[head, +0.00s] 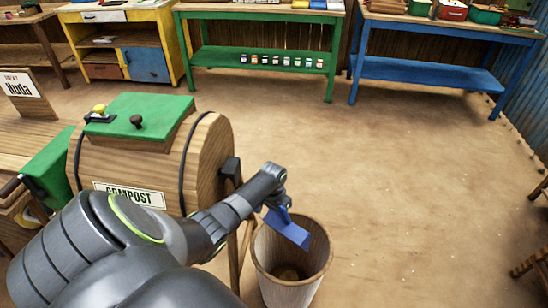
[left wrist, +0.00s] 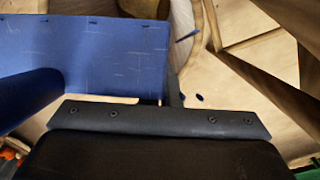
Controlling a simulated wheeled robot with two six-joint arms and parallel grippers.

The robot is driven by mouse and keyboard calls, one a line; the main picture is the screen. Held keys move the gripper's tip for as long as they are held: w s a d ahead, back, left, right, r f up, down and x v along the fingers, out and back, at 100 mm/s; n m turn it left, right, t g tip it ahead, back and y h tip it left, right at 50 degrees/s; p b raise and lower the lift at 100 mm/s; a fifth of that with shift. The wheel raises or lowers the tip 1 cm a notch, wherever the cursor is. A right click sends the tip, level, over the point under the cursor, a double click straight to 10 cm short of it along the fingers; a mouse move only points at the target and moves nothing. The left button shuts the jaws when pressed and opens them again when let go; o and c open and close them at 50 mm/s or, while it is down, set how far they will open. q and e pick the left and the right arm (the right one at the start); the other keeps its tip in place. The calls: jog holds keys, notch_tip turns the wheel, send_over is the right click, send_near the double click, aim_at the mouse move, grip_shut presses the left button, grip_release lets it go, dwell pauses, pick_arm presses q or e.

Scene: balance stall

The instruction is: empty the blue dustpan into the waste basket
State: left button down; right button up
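The blue dustpan (head: 289,230) hangs over the mouth of the waste basket (head: 291,294), tilted with its far end down to the right. My left gripper (head: 280,209) is shut on the dustpan near its handle, above the basket's back-left rim. In the left wrist view the dustpan (left wrist: 90,45) fills the upper left, and its scratched surface looks bare. A few small blue bits (left wrist: 200,97) show beside it; I cannot tell what they are. The basket is upright on the floor, with something brown at its bottom. My right gripper is out of view.
A wooden compost barrel (head: 209,150) with a green lid (head: 150,112) stands just left of the basket. A green table (head: 258,88) and a blue table (head: 430,72) line the back.

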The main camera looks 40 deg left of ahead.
pick_arm(q)
notch_tip(320, 180, down, 3)
jog(key=shift+b, duration=0.65)
notch_tip(320, 180, up, 4)
jog(key=p, duration=0.4)
jog(key=shift+f, duration=0.25)
notch_tip(320, 180, down, 3)
jog(key=shift+f+b, duration=0.2)
jog(key=shift+b, duration=1.05)
jog(key=shift+w, duration=0.1)
notch_tip(320, 180, up, 3)
jog(key=p, duration=0.4)
jog(key=shift+r, duration=0.2)
notch_tip(320, 180, down, 4)
jog(key=b, duration=0.3)
jog(key=shift+r, duration=0.3)
